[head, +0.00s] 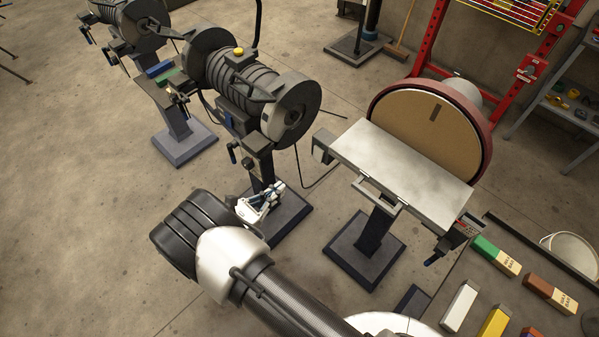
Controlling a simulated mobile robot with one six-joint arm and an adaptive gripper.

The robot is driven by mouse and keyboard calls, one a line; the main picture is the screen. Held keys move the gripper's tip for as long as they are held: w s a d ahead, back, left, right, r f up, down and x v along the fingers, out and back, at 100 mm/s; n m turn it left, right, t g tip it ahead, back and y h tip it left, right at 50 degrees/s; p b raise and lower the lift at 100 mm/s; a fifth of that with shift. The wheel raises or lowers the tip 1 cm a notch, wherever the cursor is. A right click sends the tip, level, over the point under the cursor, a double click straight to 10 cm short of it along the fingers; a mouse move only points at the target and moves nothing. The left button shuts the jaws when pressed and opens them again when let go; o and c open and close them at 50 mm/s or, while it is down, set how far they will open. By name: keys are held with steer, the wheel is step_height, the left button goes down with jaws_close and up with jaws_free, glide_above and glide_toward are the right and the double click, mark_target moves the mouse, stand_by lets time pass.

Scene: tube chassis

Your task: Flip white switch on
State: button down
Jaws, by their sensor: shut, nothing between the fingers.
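My gripper (277,188) shows small in the head view, in front of the middle grinder's pedestal and just below its dark control box (258,145). It is shut and seems to hold nothing. The gripper appears apart from the box, but the depth is hard to judge. My forearm hides part of the floor and the view near the pedestal foot.
A disc sander (415,130) with a flat grey table (400,165) stands to the right. Another grinder (130,25) stands at the back left. A bench with coloured blocks (497,254) is at lower right.

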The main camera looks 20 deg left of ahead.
steer(key=b+x, duration=0.2)
steer(key=x, duration=1.1)
steer(key=shift+w+d, duration=0.2)
steer(key=shift+w, duration=0.15)
steer(key=s+a+f, duration=0.2)
steer(key=s+a, duration=0.3)
steer(key=s, duration=0.7)
steer(key=shift+b, duration=0.3)
